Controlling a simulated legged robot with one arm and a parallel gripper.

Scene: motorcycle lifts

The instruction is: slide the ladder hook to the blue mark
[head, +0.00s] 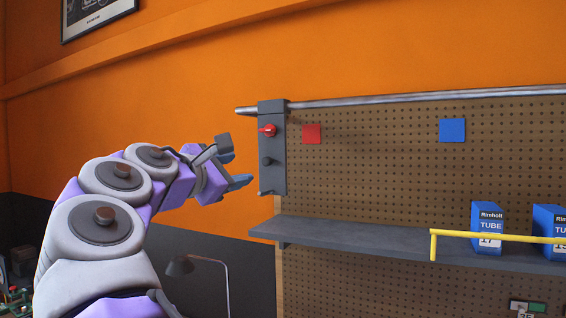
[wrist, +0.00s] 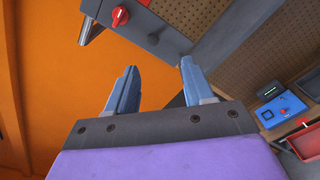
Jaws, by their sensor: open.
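The ladder hook (head: 273,178) is a tall dark grey plate hanging at the left end of a metal rail. It carries a red knob (head: 268,130) and a dark knob (head: 265,160) below. The blue mark (head: 452,130) is a square on the pegboard, well to the right. My gripper (head: 234,165) is open and empty, just left of the hook and apart from it in the head view. In the wrist view, my gripper (wrist: 158,66) points toward the hook, whose red knob (wrist: 120,17) and dark knob (wrist: 153,38) show beyond the fingertips.
The rail (head: 400,97) runs along the pegboard's top. A red mark (head: 312,134) sits just right of the hook. A grey shelf (head: 345,236) below holds blue tube boxes (head: 487,228) behind a yellow bar (head: 500,236). A lamp (head: 180,266) stands lower left.

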